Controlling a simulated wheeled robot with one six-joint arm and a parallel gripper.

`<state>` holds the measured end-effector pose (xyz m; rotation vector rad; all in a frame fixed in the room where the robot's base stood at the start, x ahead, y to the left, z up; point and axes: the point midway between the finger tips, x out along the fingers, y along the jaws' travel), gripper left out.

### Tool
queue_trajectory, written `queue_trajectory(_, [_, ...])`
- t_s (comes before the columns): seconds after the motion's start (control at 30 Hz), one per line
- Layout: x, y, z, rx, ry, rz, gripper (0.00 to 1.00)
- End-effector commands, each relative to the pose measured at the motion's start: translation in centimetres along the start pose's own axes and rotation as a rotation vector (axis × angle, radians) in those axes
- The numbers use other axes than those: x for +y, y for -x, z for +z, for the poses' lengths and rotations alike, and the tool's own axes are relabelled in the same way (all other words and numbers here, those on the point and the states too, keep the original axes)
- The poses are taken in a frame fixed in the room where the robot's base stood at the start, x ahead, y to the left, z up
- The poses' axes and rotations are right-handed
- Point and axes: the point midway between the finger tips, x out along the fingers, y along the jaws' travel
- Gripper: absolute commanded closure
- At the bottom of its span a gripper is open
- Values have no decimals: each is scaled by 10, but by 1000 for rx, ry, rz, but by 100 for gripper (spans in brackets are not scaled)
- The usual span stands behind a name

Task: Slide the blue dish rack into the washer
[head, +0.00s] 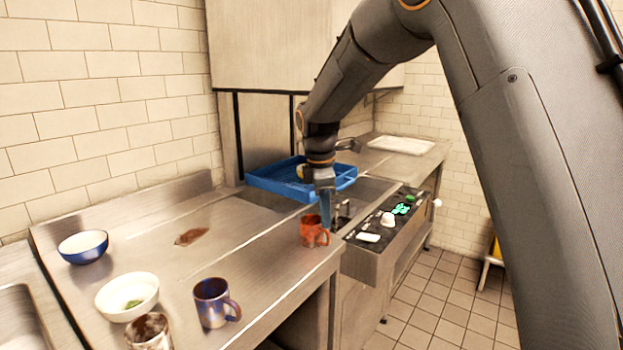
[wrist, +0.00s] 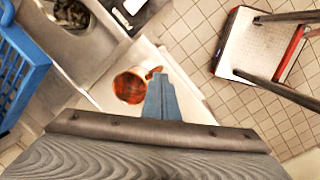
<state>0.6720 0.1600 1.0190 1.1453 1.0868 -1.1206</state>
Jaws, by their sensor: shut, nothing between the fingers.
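The blue dish rack (head: 275,181) sits on the steel counter at the washer's opening, with a yellowish item in it partly hidden by my arm. The washer (head: 262,120) is the tall steel box with dark uprights behind it. The rack's edge also shows at the left of the wrist view (wrist: 22,70). My gripper (head: 326,218) points down in front of the rack, shut and empty, apart from the rack. Its blue fingers show in the wrist view (wrist: 162,98). An orange-red mug (head: 313,232) stands close by the fingertips; I cannot tell whether they touch.
A blue bowl (head: 83,247), a white bowl (head: 127,297), a blue-brown mug (head: 213,303) and a brownish cup (head: 149,332) stand on the near counter. A brown stain (head: 191,236) lies mid-counter. A white tray (head: 401,145) lies beyond.

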Motion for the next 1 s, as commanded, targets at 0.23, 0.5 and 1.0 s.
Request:
queue_trajectory(0.23, [-114, -31, 74, 30, -637, -51, 100])
queue_trajectory(0.5, [-253, -63, 120, 30, -1314, -107, 100])
queue_trajectory(1.0, [-322, -77, 130, 17, -1637, -132, 100])
